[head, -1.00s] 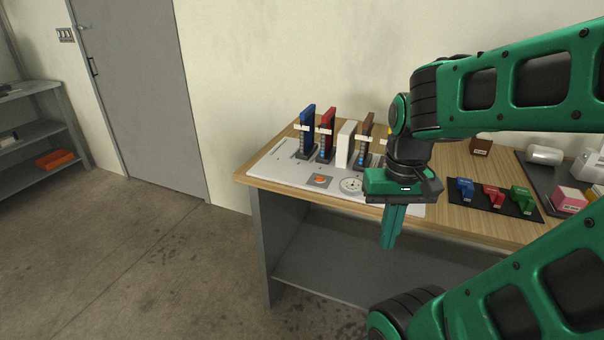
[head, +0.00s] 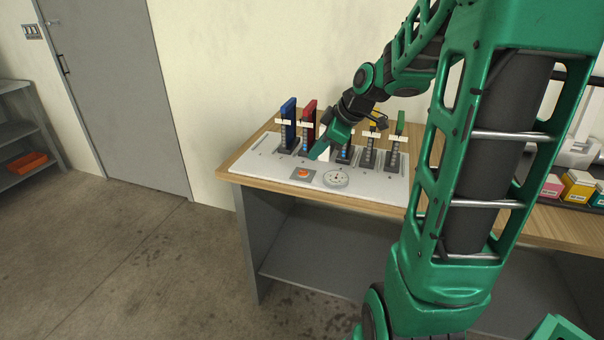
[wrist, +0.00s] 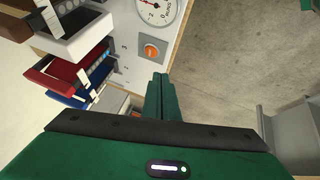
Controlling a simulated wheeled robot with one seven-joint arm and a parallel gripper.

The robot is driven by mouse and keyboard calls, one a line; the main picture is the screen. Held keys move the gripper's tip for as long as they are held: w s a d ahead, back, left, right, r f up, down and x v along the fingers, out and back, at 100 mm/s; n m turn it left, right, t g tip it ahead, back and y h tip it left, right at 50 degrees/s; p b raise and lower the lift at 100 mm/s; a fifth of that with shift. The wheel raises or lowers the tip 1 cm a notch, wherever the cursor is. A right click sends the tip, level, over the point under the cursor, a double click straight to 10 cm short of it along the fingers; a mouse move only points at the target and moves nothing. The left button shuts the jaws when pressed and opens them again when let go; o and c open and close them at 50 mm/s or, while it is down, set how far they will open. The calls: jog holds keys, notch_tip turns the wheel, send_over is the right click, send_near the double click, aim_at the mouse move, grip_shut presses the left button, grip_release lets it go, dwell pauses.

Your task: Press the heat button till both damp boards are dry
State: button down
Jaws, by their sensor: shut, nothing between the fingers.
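The orange heat button (head: 303,174) sits on a grey square plate at the front of the white panel; it also shows in the wrist view (wrist: 151,50). A round dial (head: 336,179) is just right of it. Blue (head: 289,122) and red (head: 308,122) boards stand upright in dark holders behind the button. A white board (head: 323,153) is partly hidden by my gripper. Blue marks show on some holder columns; which boards are damp I cannot tell. My gripper (head: 317,152) is shut and empty, above the panel behind the button and apart from it.
More holders stand to the right, with a green piece (head: 400,123) at one; my arm hides part of that row. Coloured boxes (head: 577,187) stand at the right of the wooden bench (head: 228,171). The panel's front strip around the button is clear.

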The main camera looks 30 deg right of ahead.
aim_at(307, 173)
jog(key=w+d+r+n+t+y, duration=0.1)
jog(key=w+n+t, duration=0.1)
jog(key=w+n, duration=0.2)
jog(key=w, duration=0.2)
jog(key=shift+w+d+r, duration=0.25)
jog(key=shift+w+r, duration=0.1)
jog(key=shift+w, duration=0.05)
jog(key=shift+f, duration=0.15)
jog(key=shift+f, duration=4.3)
jog(key=shift+s+f, duration=0.1)
jog(key=shift+f, duration=0.25)
jog(key=shift+f, duration=0.45)
jog(key=shift+r, duration=0.85)
